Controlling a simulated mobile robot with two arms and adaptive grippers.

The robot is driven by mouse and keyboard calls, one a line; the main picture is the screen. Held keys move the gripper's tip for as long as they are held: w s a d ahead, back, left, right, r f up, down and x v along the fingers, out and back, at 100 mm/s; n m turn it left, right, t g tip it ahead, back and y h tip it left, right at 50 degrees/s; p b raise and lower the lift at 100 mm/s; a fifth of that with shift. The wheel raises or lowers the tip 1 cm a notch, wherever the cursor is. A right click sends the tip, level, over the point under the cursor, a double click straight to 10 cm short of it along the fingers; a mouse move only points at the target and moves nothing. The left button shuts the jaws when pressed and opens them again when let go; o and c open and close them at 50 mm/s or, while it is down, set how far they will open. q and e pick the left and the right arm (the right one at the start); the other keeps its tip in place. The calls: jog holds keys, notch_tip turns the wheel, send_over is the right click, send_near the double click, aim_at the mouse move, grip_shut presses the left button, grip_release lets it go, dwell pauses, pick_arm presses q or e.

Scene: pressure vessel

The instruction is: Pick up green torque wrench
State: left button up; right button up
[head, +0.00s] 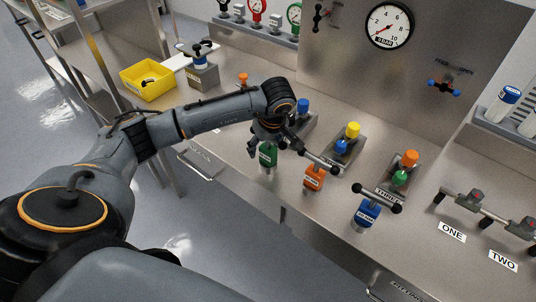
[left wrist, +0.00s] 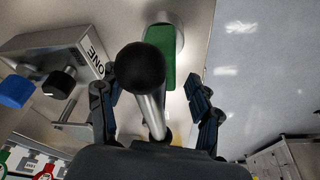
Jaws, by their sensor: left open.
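The green torque wrench (head: 267,155) stands at the workbench's front edge, its top partly hidden by my left gripper. In the left wrist view its green body (left wrist: 160,52) lies beyond a metal bar with a black ball end (left wrist: 140,68). My left gripper (head: 268,142) is over the wrench, fingers pointing down. In the left wrist view the open fingers (left wrist: 152,85) are on either side of the bar and ball, with a visible gap at the right. I cannot tell whether the left finger touches anything. My right gripper is not in view.
An orange wrench (head: 314,178) and a blue wrench (head: 367,212) stand to the right along the bench edge. Grey blocks with coloured knobs, one with a yellow cap (head: 353,129), stand behind. A yellow bin (head: 147,82) is at the left.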

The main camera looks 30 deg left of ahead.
pick_arm(q)
jog(key=shift+c, duration=0.4)
grip_shut()
jog(key=shift+r, duration=0.1)
